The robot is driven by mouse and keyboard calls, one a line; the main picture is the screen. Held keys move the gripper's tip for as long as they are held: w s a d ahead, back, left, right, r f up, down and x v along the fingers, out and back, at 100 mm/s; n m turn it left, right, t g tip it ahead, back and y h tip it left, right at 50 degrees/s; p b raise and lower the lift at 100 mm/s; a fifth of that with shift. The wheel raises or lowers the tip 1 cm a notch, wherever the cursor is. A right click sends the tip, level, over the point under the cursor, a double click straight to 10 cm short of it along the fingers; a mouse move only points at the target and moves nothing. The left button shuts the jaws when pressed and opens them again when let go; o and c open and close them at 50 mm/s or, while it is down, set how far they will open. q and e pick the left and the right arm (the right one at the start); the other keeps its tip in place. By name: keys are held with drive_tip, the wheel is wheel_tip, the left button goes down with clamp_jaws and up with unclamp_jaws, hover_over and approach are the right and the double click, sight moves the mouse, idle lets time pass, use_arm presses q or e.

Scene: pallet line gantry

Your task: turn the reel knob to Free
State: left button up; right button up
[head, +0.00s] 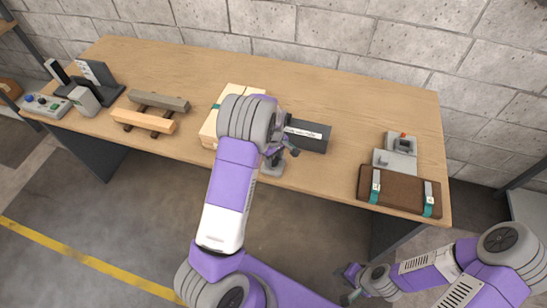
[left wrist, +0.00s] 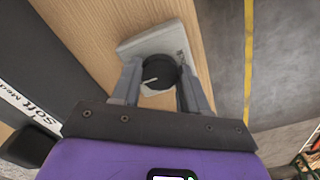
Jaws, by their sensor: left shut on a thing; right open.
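The reel knob (left wrist: 158,72) is a round black dial with a white pointer line, on a grey plate (left wrist: 140,45) in the left wrist view. The pointer aims left and slightly down in that picture; no Free mark is legible. My left gripper (left wrist: 157,82) has one finger on each side of the knob and is shut on it. In the head view my left gripper (head: 277,152) is at the table's front edge, above a grey base (head: 272,168), and hides the knob. My right gripper (head: 348,284) is open and empty, low at the right, away from the table.
A dark box with a white label (head: 308,135) stands right beside my left gripper. A pale block with teal strapping (head: 209,129) is partly behind my left arm. A brown strapped case (head: 398,190) and grey device (head: 401,145) are at right. Wooden bars (head: 145,121) lie left.

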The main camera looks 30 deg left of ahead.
sight(274, 160)
use_arm(q)
drive_tip(key=o, duration=1.1)
drive_tip(key=shift+c, duration=0.2)
drive_tip(key=shift+r, duration=0.1)
wheel_tip(274, 160, up, 7)
drive_tip(key=shift+r+p, duration=0.2)
drive_tip(key=shift+p, duration=0.45)
